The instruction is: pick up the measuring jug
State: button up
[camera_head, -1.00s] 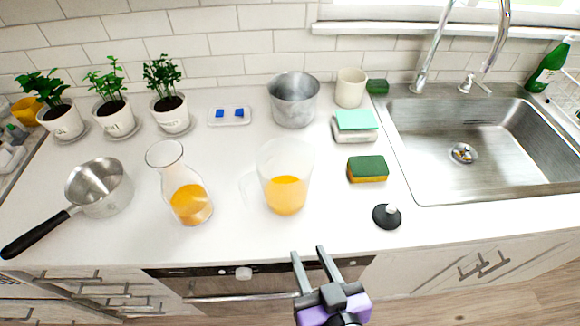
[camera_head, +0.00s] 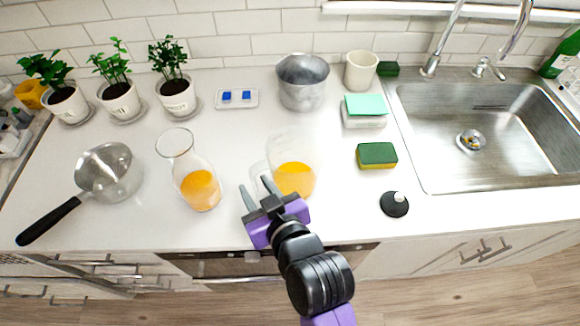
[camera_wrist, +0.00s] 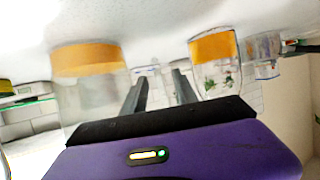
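The measuring jug (camera_head: 291,163) is clear, with orange liquid in its lower part and a handle on its left side. It stands upright on the white counter, in the middle. My gripper (camera_head: 256,188) is open and empty, low in front of the jug's handle side, between the jug and a glass carafe (camera_head: 197,184) of orange liquid. The wrist view is upside down. There the jug (camera_wrist: 92,92) shows left of my gripper's fingers (camera_wrist: 160,92) and the carafe (camera_wrist: 214,72) right of them. Whether a finger touches the handle cannot be told.
A saucepan (camera_head: 108,172) stands at left, potted plants (camera_head: 178,98) at the back left. A metal pot (camera_head: 303,84) is behind the jug. A sponge (camera_head: 377,156) and a black stopper (camera_head: 394,204) lie to its right, before the sink (camera_head: 440,178).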

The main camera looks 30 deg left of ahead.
jog(key=shift+w+a+f, duration=0.2)
jog(key=shift+a, duration=0.15)
grip_shut()
dwell(1.2)
